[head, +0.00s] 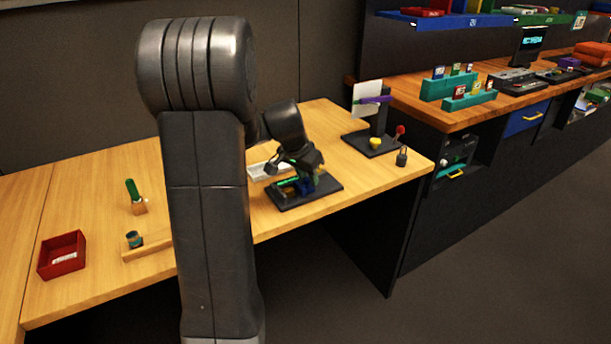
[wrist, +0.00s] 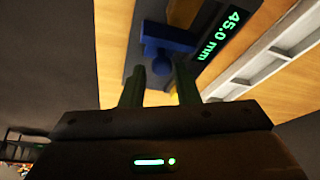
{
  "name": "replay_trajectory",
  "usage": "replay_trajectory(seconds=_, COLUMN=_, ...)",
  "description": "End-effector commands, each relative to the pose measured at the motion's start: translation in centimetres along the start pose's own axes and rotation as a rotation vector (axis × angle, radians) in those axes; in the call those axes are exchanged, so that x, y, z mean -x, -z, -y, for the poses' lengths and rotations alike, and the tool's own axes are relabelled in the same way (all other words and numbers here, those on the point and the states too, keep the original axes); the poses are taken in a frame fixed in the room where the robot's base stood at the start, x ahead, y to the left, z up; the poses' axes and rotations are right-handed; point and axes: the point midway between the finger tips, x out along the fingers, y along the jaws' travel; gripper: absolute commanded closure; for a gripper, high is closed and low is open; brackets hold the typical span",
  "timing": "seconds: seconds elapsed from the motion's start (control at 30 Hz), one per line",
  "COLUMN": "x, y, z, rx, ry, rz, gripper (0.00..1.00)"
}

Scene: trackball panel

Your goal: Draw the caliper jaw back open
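The caliper stands on a dark base plate (head: 328,188) on the wooden bench. In the wrist view its blue sliding jaw (wrist: 163,36) has a narrow tab pointing toward my gripper. Beside it a dark readout (wrist: 217,36) shows 45.0 mm in green. My gripper (wrist: 159,74) is open, its two fingers on either side of the blue tab with gaps showing. In the head view my gripper (head: 298,175) is low over the base plate and hides much of the caliper. The fixed jaw cannot be made out.
A white tray (head: 256,171) lies just behind the caliper and shows large in the wrist view. A stand with a white card (head: 366,98) and a small padlock-like item (head: 402,157) are to the right. A red bin (head: 63,240) sits far left.

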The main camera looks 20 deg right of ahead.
Motion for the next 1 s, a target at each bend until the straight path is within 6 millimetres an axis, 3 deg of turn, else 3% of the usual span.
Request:
replay_trajectory(seconds=0.27, x=0.9, y=0.0, z=0.1, rx=0.000, ry=0.002, rz=-0.001, gripper=0.72)
replay_trajectory(seconds=0.7, x=10.1, y=0.1, z=0.0, rx=-0.001, ry=0.002, rz=-0.002, gripper=0.72)
replay_trajectory(seconds=1.0, x=13.6, y=0.0, z=0.0, rx=-0.001, ry=0.001, rz=0.000, gripper=0.72)
